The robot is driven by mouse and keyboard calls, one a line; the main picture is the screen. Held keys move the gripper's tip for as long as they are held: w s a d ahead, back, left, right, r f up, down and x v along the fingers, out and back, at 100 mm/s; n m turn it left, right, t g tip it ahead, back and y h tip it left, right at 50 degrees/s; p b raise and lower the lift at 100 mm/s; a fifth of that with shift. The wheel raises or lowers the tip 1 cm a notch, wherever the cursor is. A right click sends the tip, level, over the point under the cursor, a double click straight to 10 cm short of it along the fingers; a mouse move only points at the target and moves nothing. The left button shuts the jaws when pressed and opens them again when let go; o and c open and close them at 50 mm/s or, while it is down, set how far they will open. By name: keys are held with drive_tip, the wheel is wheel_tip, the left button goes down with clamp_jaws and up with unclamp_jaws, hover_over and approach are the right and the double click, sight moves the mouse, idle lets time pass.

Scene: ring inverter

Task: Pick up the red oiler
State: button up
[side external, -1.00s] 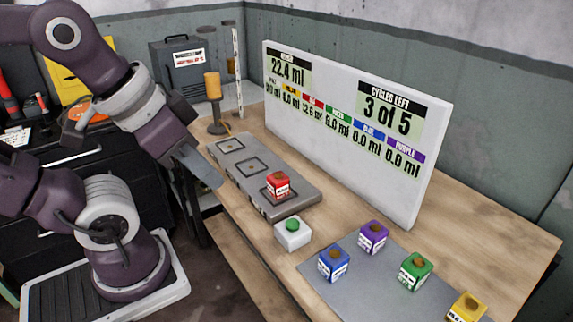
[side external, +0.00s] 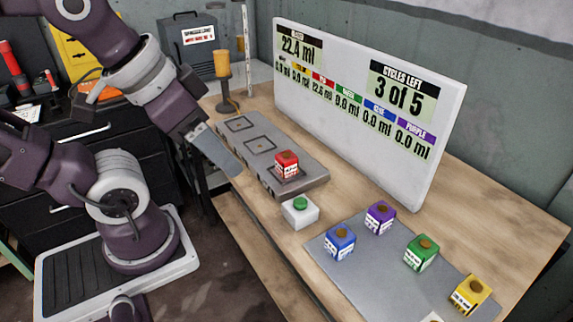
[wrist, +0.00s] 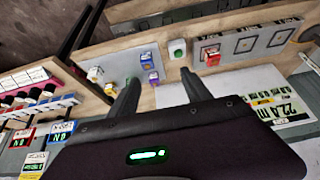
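A white box with a green button (side external: 300,211) sits in front of the platform. Blue (side external: 340,242), purple (side external: 380,217), green (side external: 421,253) and yellow (side external: 470,295) oilers stand on a grey mat (side external: 385,275). A white display board (side external: 420,165) stands behind. An orange-topped lamp (side external: 223,75) is at the far end.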

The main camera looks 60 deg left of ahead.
drive_tip(key=shift+o, duration=0.9)
